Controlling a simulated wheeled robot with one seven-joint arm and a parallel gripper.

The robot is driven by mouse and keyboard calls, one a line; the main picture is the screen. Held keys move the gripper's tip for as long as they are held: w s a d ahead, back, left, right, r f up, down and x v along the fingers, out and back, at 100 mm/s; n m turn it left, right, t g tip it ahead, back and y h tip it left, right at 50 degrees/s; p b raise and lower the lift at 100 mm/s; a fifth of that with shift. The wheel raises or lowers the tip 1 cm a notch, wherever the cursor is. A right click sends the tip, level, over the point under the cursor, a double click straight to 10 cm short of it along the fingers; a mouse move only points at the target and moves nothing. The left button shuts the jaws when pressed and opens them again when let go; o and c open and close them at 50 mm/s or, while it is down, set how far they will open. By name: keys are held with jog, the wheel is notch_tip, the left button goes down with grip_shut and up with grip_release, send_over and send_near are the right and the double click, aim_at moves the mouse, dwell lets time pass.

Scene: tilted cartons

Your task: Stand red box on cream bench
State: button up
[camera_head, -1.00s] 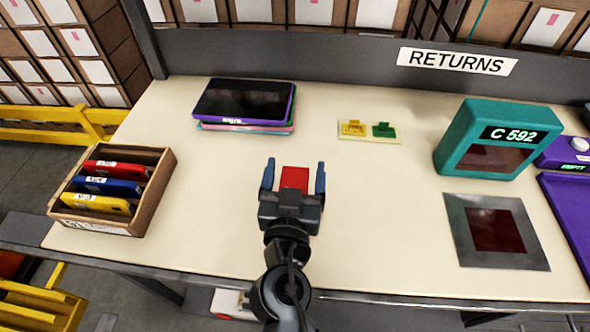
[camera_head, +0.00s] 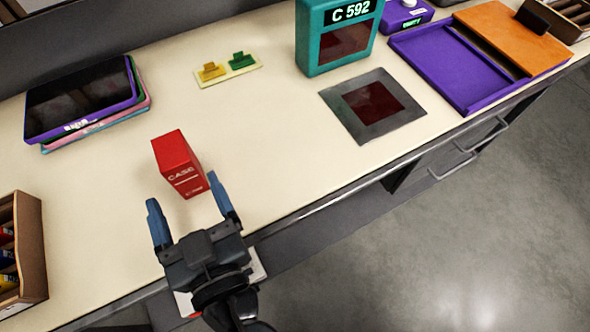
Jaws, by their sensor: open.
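The red box (camera_head: 178,161) stands on the cream bench (camera_head: 255,130) near its front-left part, with white "CASE" lettering on the side facing me. It appears upright, resting on the bench with nothing holding it. My gripper (camera_head: 184,190) is open, with its blue fingers apart. It is on the near side of the box, with the fingertips close to the box's near end. No grip on the box shows. I cannot tell whether either finger touches it.
Stacked tablets (camera_head: 82,98) lie at the left. A wooden tray (camera_head: 30,245) is at the left edge. A teal scanner (camera_head: 313,35), a grey plate with a dark window (camera_head: 340,103) and a purple tray (camera_head: 440,65) stand to the right. Bench around the box is clear.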

jog(key=s+d+f+g+h, duration=0.15)
jog(key=d+f, duration=0.25)
jog(key=d, duration=0.8)
jog(key=s+d+f+h, duration=0.2)
jog(key=s+d+f, duration=0.15)
jog(key=d, duration=0.85)
jog(key=s+d+r+m+t+h, duration=0.1)
jog(key=s+d+r+m+h, duration=0.5)
jog(key=s+d+r, duration=0.3)
jog(key=s+d, duration=0.4)
jog(key=shift+s+d+r, duration=0.15)
jog(key=shift+s+r, duration=0.05)
jog(key=shift+s, duration=0.1)
